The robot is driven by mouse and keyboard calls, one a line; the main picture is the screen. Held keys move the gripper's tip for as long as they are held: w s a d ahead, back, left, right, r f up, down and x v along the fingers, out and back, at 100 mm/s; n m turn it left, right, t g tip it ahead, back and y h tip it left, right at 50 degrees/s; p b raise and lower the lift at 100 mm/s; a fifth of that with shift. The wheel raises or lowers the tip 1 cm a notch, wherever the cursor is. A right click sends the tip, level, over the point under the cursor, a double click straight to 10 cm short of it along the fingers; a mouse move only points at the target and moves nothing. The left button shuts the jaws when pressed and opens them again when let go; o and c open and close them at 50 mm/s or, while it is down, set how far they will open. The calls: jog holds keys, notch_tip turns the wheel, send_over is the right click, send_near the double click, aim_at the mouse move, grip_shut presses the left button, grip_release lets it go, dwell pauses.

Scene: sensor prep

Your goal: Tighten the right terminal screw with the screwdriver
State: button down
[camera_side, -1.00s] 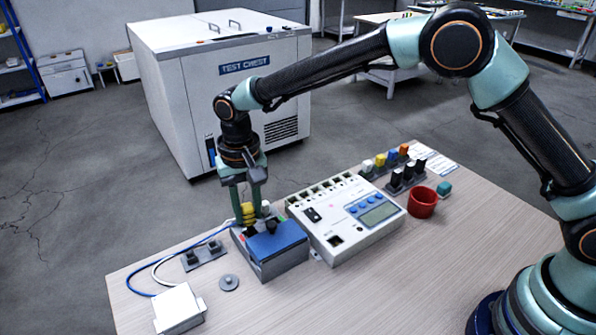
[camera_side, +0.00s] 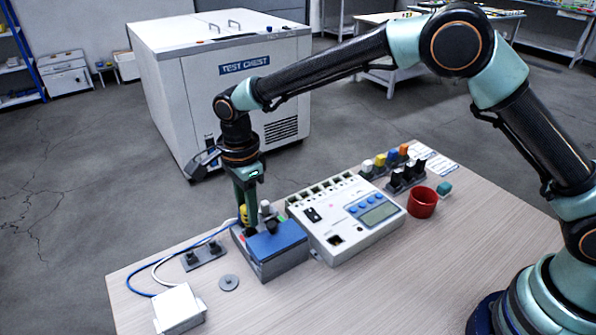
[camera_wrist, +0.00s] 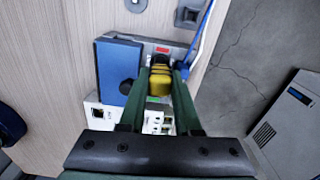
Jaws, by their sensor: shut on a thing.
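My gripper (camera_side: 250,221) points down over the back left of a grey unit with a blue cover (camera_side: 278,239). It is shut on the ribbed yellow handle of the screwdriver (camera_side: 243,213), which is partly behind the fingers in the side view. In the wrist view, the yellow handle (camera_wrist: 159,84) sits between the two green fingers (camera_wrist: 161,70), beside the blue cover (camera_wrist: 118,70). The screwdriver's tip and the right terminal screw are hidden, so I cannot tell whether they touch. A red mark shows on the grey unit near the handle.
A white instrument with a display (camera_side: 352,222) stands right of the grey unit. Blue and white wires, a grey disc (camera_side: 229,282) and a white box (camera_side: 180,309) lie left. The front tabletop is clear.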

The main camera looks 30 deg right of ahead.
jog(key=shift+m, duration=0.9)
jog(key=shift+c, duration=1.4)
grip_release()
jog(key=n, duration=0.9)
jog(key=shift+w+d+n, duration=0.1)
jog(key=shift+d+n, duration=0.05)
jog(key=shift+n, duration=0.25)
jog(key=n, duration=0.3)
jog(key=shift+n, duration=0.4)
jog(key=n, duration=0.4)
